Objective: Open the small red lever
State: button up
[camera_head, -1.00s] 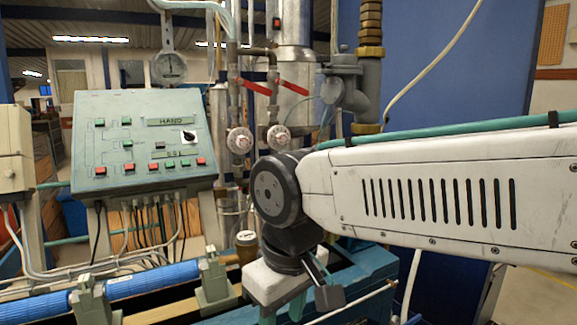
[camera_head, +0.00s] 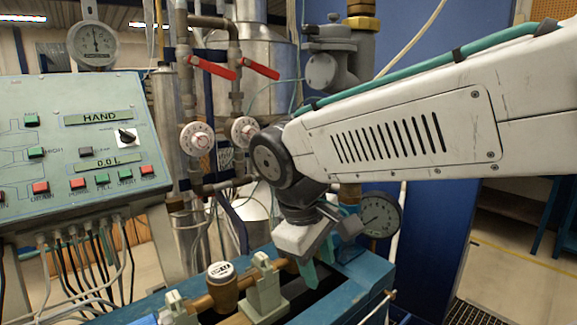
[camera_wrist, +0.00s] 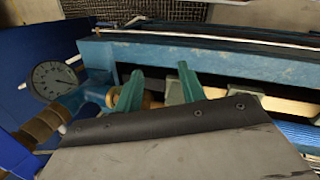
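Two red levers sit on the vertical pipes in the head view, a left one (camera_head: 213,68) and a right one (camera_head: 260,69). Both slant down to the right or left across their pipes; I cannot tell which is the small one. Neither shows in the wrist view. My gripper (camera_head: 318,265) hangs fingers-down above the blue bench, below and to the right of the levers and apart from them. In the wrist view its two teal fingers (camera_wrist: 158,80) stand apart with nothing held between them.
A control panel (camera_head: 85,150) stands at the left. White round valve dials (camera_head: 197,139) sit below the levers. A pressure gauge (camera_head: 379,215) is right of my gripper; it also shows in the wrist view (camera_wrist: 52,80). The blue bench (camera_head: 350,290) holds a brass meter (camera_head: 221,285).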

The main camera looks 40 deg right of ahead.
jog(key=w+d+r+n+h, duration=0.1)
jog(key=w+d+n+h, duration=0.1)
jog(key=w, duration=0.2)
jog(key=w+d+n+g+h, duration=0.1)
jog(key=w+d+n+h, duration=0.1)
jog(key=w, duration=0.3)
jog(key=w+d+r+n+h, duration=0.1)
jog(key=w+d+n+h, duration=0.1)
jog(key=w, duration=0.3)
jog(key=shift+w+d+r+n+h, duration=0.2)
jog(key=shift+r+n+h, duration=0.15)
jog(key=shift+n+h, duration=0.35)
jog(key=w+d+r+n+t+h, duration=0.1)
jog(key=w+r+n+t+h, duration=0.15)
jog(key=w+n+h, duration=0.95)
jog(key=w+d+m+y, duration=0.1)
jog(key=d, duration=0.1)
jog(key=w+d+m+y, duration=0.1)
jog(key=w+d+y, duration=0.1)
jog(key=d, duration=0.1)
jog(key=w+d+m+y, duration=0.1)
jog(key=d+m, duration=0.1)
jog(key=d, duration=0.1)
jog(key=shift+w+g+y, duration=0.25)
jog(key=shift+w+y, duration=0.05)
grip_shut()
jog(key=shift+a, duration=0.1)
